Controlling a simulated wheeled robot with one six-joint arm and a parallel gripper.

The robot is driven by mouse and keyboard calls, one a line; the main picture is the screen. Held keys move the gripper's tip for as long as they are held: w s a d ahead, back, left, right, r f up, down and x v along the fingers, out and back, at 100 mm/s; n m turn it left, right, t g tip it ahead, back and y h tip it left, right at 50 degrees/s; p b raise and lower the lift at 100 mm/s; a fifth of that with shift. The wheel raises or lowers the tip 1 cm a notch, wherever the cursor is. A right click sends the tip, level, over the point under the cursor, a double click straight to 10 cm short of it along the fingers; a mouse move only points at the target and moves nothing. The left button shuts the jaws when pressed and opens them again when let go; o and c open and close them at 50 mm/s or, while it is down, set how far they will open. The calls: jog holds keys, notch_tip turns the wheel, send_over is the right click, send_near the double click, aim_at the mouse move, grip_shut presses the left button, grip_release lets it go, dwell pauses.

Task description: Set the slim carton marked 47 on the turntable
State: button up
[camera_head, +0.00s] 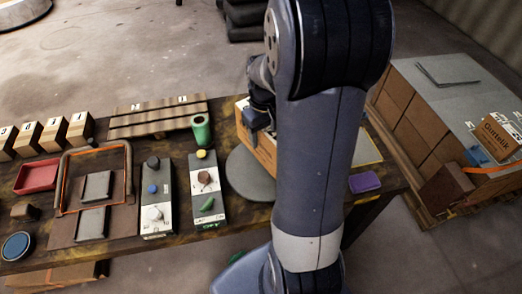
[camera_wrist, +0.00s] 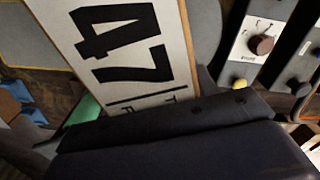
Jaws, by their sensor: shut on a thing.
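The slim carton marked 47 (camera_wrist: 125,40) shows its white face with a large black 47 in the wrist view, its brown edge to the right. In the head view the carton (camera_head: 266,150) is a brown strip partly hidden behind my arm. My gripper (camera_head: 258,118) is shut on it. The grey round turntable (camera_head: 240,177) lies beneath and beside the carton in the head view, and part of its disc (camera_wrist: 207,25) shows beside the carton in the wrist view. I cannot tell whether the carton touches the disc. My arm hides the turntable's right part.
Control boxes with knobs (camera_head: 207,180) stand left of the turntable. A green cup (camera_head: 201,130) stands behind them, near a slatted wooden rack (camera_head: 157,117). A purple block (camera_head: 364,182) lies at the table's right end. A pallet of boxes (camera_head: 420,115) stands on the floor to the right.

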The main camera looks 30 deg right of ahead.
jog(key=shift+f, duration=3.4)
jog(key=shift+f, duration=0.1)
jog(key=o, duration=1.5)
notch_tip(320, 180, up, 12)
jog(key=shift+r, duration=0.1)
